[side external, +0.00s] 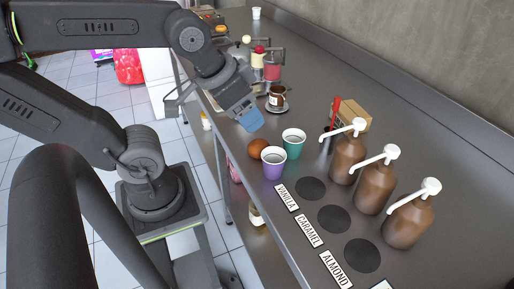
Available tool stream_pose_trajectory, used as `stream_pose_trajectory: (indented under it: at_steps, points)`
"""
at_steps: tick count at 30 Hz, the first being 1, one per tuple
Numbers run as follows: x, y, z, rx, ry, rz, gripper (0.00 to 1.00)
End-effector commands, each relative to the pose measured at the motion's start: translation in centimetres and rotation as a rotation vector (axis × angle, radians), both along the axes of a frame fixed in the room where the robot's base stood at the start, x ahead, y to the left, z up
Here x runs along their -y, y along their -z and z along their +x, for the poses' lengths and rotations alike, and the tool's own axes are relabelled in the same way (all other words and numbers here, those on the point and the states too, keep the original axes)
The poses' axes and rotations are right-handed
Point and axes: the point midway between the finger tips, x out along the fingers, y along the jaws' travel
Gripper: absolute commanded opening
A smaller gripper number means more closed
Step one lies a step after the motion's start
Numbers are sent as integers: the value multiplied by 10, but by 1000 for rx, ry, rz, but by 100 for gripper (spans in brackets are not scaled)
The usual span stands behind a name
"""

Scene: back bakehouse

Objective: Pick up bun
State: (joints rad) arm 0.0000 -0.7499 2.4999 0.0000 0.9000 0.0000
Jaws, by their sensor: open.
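A round brown bun (258,147) lies on the grey counter near its front edge. It sits just behind and left of a purple cup (273,163), which hides a little of its right side. My gripper (250,121) is above the bun and a little to its left, apart from it. The gripper's blue-grey end points down toward the counter. It is open, and I see nothing held in it.
A green cup (293,143) stands right of the bun. Brown pump bottles (408,221) and dark round mats (334,219) with flavour labels are to the right. A brown cup on a saucer (277,109) stands behind. The counter's front edge is close to the bun.

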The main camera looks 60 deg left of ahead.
Motion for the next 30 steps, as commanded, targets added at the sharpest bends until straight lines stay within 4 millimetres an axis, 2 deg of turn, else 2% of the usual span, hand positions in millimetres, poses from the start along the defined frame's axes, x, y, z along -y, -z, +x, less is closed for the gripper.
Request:
stream_pose_trajectory:
  at_steps: [2, 9, 16, 19, 23, 30]
  points:
    - [0, 0, 0, 0, 0, 0, 71]
    - [0, 0, 0, 0, 0, 0, 94]
    - [0, 0, 0, -1, -3, -1, 95]
    - [-2, 1, 3, -17, -55, -20, 95]
    - [-11, 6, 14, -80, -258, -90, 95]
    - [-39, 25, 45, -219, -893, -243, 95]
